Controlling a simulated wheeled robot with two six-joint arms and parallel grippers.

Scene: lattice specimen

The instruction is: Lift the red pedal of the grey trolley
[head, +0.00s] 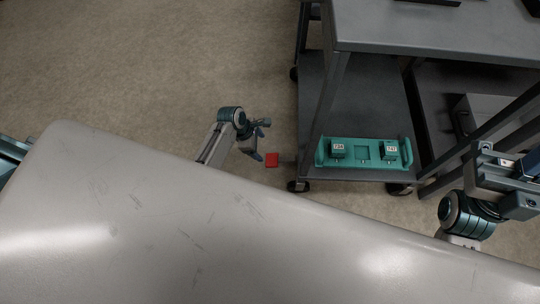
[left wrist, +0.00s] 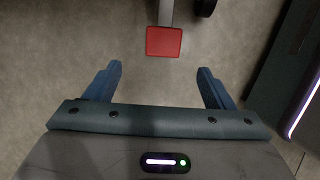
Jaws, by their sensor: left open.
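The red pedal (head: 271,160) is a small flat square low by the floor, at the left side of the grey trolley (head: 372,105) near a caster. My left gripper (head: 256,153) is just left of the pedal in the head view. In the left wrist view, my left gripper (left wrist: 160,73) is open and empty, its two blue fingers spread apart. The red pedal (left wrist: 164,41) shows beyond the fingertips, roughly centred between them, on a grey bar. My right gripper (head: 522,178) is at the right edge of the head view; its fingers cannot be made out clearly.
A teal tray (head: 362,174) with two labelled teal blocks sits on the trolley's lower shelf. A caster (head: 298,186) stands close right of the pedal. A dark unit with a purple light strip (left wrist: 297,105) is at right in the left wrist view.

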